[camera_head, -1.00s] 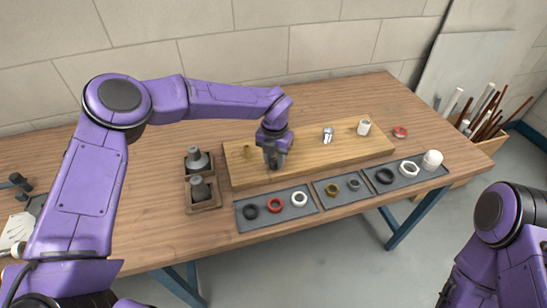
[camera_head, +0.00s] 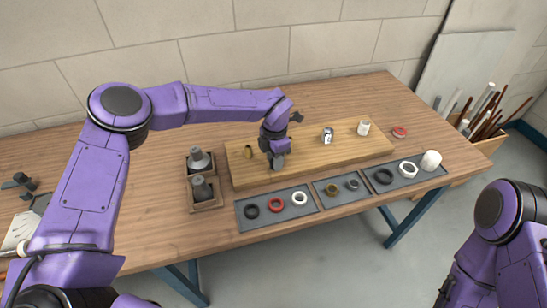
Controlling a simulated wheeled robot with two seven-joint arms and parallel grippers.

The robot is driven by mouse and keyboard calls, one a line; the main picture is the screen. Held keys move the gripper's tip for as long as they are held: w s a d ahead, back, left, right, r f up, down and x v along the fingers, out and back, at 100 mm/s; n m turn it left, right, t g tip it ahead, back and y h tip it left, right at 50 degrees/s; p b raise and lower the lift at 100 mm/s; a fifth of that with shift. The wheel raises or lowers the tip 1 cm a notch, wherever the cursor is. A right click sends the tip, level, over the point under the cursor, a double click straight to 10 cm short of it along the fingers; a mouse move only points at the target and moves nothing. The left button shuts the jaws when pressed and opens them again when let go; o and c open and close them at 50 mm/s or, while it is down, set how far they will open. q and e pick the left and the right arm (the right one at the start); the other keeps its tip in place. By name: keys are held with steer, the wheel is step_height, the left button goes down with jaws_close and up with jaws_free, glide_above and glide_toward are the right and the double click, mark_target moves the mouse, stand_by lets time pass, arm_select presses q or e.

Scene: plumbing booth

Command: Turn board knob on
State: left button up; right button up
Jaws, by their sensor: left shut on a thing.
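The wooden board (camera_head: 345,150) lies on the table. On it stand a small brass-coloured fitting (camera_head: 248,152) at the left, a small silver-and-white fitting (camera_head: 328,135) and a white cylindrical fitting (camera_head: 363,128) further right. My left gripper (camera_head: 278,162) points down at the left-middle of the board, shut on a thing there. That thing, likely the board knob, is hidden behind the fingers, so its angle cannot be told. My right gripper is out of view; only purple links of my right arm show at the lower right.
Grey trays (camera_head: 240,221) with several rings line the table's front edge. A wooden holder (camera_head: 206,205) with grey fittings stands left of the board. A red ring (camera_head: 400,132) lies right of it. A crate of pipes (camera_head: 490,143) stands beyond the table.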

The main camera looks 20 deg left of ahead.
arm_select(q)
steer(key=shift+s+f, duration=0.2)
steer(key=shift+f, duration=0.1)
steer(key=o, duration=1)
steer(key=shift+d, duration=0.1)
steer(key=shift+o, duration=0.2)
steer(key=shift+w, duration=0.1)
steer(key=shift+w+r, duration=0.1)
steer(key=shift+r, duration=0.15)
step_height(320, 180, up, 10)
steer(key=b, duration=0.2)
steer(key=shift+b, duration=0.35)
steer(key=shift+r, duration=0.1)
